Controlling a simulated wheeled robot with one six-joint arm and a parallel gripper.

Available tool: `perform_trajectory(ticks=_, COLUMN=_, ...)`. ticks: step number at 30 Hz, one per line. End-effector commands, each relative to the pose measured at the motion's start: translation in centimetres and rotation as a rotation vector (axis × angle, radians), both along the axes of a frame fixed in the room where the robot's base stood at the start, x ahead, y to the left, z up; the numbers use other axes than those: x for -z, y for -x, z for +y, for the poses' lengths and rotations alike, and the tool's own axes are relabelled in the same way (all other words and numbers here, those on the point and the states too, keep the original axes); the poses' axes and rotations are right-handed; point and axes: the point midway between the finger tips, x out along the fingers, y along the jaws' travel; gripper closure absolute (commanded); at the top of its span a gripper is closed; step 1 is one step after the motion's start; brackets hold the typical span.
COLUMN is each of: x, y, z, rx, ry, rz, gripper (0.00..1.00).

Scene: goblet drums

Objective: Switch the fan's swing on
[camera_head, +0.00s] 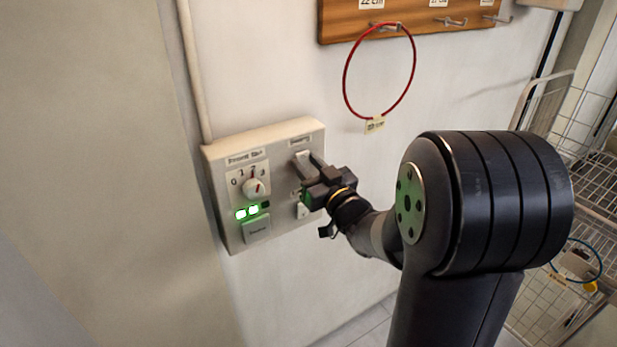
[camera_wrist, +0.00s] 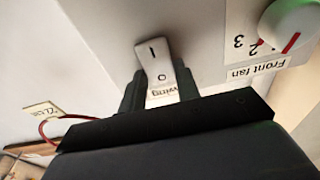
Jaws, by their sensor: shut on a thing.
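The pale wall control panel (camera_head: 283,228) carries a white rocker switch (camera_head: 302,158) at its upper right. I cannot tell which end of the rocker is pressed in. The fan itself is not in view.
A "Front fan" knob (camera_head: 255,187) with numbers 0 to 3 is left of the rocker. Green lights (camera_head: 247,212) glow below it, above a square button (camera_head: 257,229). A red hoop (camera_head: 346,77) hangs from a wooden hook rack (camera_head: 345,27). A wire rack (camera_head: 590,180) stands right.

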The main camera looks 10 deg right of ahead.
Motion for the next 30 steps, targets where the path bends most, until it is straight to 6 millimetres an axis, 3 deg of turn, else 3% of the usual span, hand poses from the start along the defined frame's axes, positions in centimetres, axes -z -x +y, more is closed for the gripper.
perform_trajectory(ticks=6, x=0.8, y=0.02, z=-0.02, rx=0.0, ry=-0.019, rz=-0.064, gripper=0.92)
perform_trajectory(ticks=25, x=0.28, y=0.12, z=-0.03, rx=0.0, ry=-0.039, rz=-0.121, gripper=0.92)
perform_trajectory(ticks=26, x=0.28, y=0.12, z=-0.03, rx=0.0, ry=-0.039, rz=-0.121, gripper=0.68)
perform_trajectory(ticks=30, x=0.3, y=0.12, z=-0.03, rx=0.0, ry=-0.039, rz=-0.12, gripper=0.57)
